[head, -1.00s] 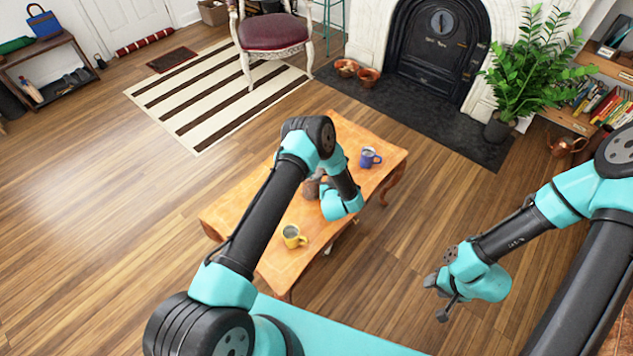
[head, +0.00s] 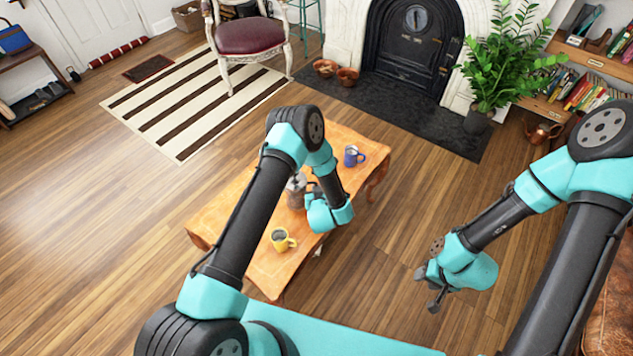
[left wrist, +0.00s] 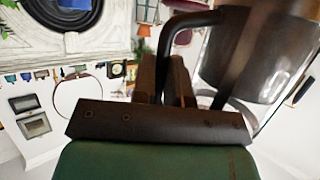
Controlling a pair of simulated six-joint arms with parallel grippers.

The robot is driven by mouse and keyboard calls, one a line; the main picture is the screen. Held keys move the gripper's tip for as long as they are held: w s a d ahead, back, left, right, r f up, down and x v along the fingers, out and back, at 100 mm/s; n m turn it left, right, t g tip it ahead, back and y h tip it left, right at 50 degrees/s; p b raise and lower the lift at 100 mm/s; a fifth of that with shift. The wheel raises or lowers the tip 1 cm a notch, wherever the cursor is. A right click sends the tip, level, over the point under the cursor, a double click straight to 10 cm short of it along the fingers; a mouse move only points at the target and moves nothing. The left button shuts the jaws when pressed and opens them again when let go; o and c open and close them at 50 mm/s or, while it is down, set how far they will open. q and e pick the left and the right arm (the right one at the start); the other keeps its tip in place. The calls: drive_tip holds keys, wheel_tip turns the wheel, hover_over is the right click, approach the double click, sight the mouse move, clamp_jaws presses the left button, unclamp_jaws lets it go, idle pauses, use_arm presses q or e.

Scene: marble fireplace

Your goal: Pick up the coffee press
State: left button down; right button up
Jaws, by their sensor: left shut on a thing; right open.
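The coffee press (head: 296,190), brownish with a silver top, shows at the middle of the wooden table, partly hidden by my left arm. In the left wrist view its shiny body (left wrist: 250,58) fills the upper right, with a dark curved handle. My left gripper (left wrist: 166,75) is shut on that handle, beside the body. In the head view its fingers are mostly hidden behind the wrist. I cannot tell whether the press touches the table. My right gripper (head: 428,289) is open and empty, in front and right of the table.
A yellow mug (head: 281,239) stands near the table's (head: 228,212) front edge. A blue mug (head: 353,156) stands toward its far right. A chair (head: 249,36), a fireplace (head: 412,45) and a plant (head: 495,65) are farther back. Open floor lies left and right.

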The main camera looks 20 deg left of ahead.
use_arm(q)
drive_tip(key=s+d+r, duration=0.1)
drive_tip(key=s+d, duration=0.1)
drive_tip(key=s, duration=0.7)
drive_tip(key=shift+d, duration=0.35)
drive_tip(key=shift+r, duration=0.1)
wheel_tip(320, 180, up, 8)
drive_tip(key=w+d+n+g+y, duration=0.1)
drive_tip(key=n+g+y, duration=0.2)
drive_tip(key=n+y, duration=0.2)
drive_tip(key=shift+d, duration=0.4)
